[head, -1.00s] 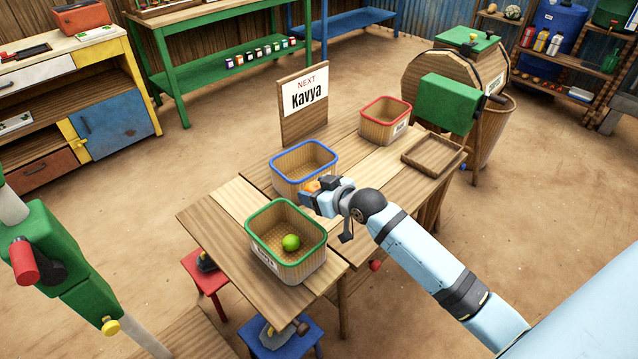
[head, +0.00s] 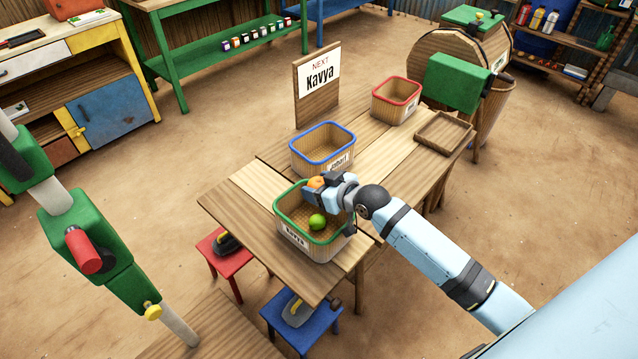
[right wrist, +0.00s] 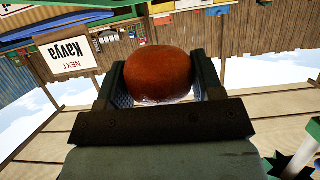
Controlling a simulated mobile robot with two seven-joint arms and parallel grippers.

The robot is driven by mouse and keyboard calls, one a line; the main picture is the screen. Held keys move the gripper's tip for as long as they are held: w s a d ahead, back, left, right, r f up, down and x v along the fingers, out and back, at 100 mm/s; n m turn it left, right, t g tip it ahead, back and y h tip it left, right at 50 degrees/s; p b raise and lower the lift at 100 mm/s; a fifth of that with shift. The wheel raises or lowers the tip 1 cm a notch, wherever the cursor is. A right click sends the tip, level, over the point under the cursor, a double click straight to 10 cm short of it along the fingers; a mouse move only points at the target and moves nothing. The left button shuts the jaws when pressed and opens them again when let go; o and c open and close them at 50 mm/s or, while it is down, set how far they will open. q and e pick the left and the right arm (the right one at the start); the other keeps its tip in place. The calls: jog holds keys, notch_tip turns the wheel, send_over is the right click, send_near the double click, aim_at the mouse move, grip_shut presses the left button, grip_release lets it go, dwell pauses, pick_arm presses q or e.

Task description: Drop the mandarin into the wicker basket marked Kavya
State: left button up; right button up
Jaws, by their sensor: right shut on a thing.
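The mandarin (head: 316,183) is orange and round, and my right gripper (head: 318,189) is shut on it. In the right wrist view the mandarin (right wrist: 160,70) sits between the two fingers. The green-rimmed wicker basket (head: 320,249) stands on the table and its front label reads Kavya. A green fruit (head: 317,221) lies in it. The gripper and mandarin are above the far part of this basket, covering part of its far rim. My left gripper is not in view.
A blue-rimmed basket (head: 324,158), its label reading roughly Johari, stands just behind. A red-rimmed basket (head: 396,100) and a wooden tray (head: 444,131) are farther back. A sign (head: 318,83) reads NEXT Kavya. Stools stand below the table's front-left edge.

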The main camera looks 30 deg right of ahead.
jog(key=shift+f+b, duration=0.7)
notch_tip(320, 180, down, 4)
jog(key=b, duration=0.4)
jog(key=shift+f+b, duration=0.3)
jog(key=shift+b, duration=0.3)
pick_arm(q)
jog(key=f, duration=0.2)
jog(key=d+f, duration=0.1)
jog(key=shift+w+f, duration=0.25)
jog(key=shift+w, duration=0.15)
pick_arm(e)
jog(key=shift+r, duration=0.1)
jog(key=o, duration=0.9)
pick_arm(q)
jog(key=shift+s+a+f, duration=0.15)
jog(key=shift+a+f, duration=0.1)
pick_arm(e)
jog(key=shift+o, duration=0.7)
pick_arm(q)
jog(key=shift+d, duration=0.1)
